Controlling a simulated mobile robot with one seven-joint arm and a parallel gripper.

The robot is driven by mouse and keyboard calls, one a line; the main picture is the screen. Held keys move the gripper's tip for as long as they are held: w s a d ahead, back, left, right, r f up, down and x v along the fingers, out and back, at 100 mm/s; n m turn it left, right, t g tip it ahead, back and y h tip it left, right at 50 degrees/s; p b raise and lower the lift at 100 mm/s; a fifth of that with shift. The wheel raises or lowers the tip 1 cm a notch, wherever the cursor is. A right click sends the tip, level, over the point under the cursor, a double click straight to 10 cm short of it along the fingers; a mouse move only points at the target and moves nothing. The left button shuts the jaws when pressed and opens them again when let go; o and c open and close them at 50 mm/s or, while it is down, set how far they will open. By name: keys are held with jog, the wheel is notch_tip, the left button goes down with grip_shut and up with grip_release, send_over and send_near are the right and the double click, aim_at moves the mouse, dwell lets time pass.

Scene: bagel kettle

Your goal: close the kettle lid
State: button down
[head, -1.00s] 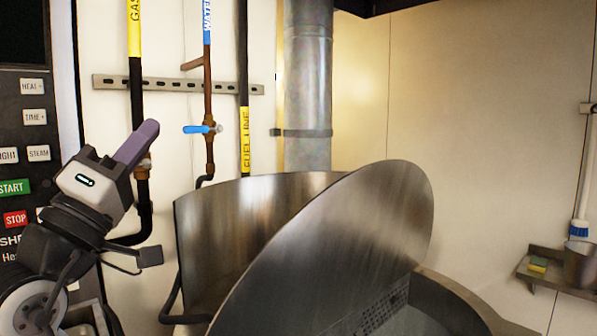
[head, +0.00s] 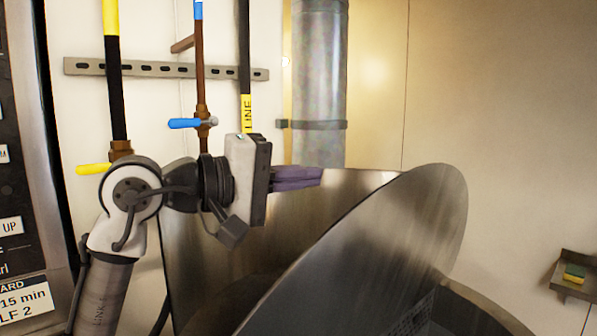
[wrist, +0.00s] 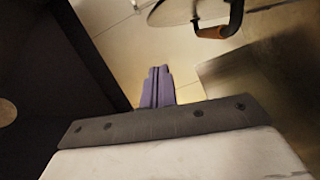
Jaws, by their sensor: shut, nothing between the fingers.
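The kettle (head: 205,262) is a large steel vessel with a tall curved back wall. Its round steel lid (head: 385,245) stands open, tilted up, with its flat face towards the right front. My gripper (head: 318,177) is shut and empty, its purple fingers pointing right, in front of the kettle's back wall and left of the lid's upper edge. In the head view the fingers appear apart from the lid. In the wrist view the shut fingers (wrist: 158,88) point up the picture, with a dark handle with a brown grip (wrist: 212,32) beyond them at upper right.
A steel flue pipe (head: 319,80) and several pipes with a blue valve handle (head: 185,123) and a yellow one (head: 94,169) are on the back wall. A control panel (head: 22,180) is at left. A small shelf (head: 572,289) with a sponge is at right.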

jog(key=shift+s+d+f+p, duration=0.15)
jog(key=shift+d+p, duration=0.35)
jog(key=shift+d, duration=0.9)
jog(key=shift+w+d+f+p, duration=0.1)
jog(key=shift+d+f+p, duration=0.3)
jog(key=shift+d, duration=0.95)
jog(key=shift+s+d+f+p, duration=0.1)
jog(key=shift+d+p, duration=0.5)
jog(key=shift+d, duration=0.8)
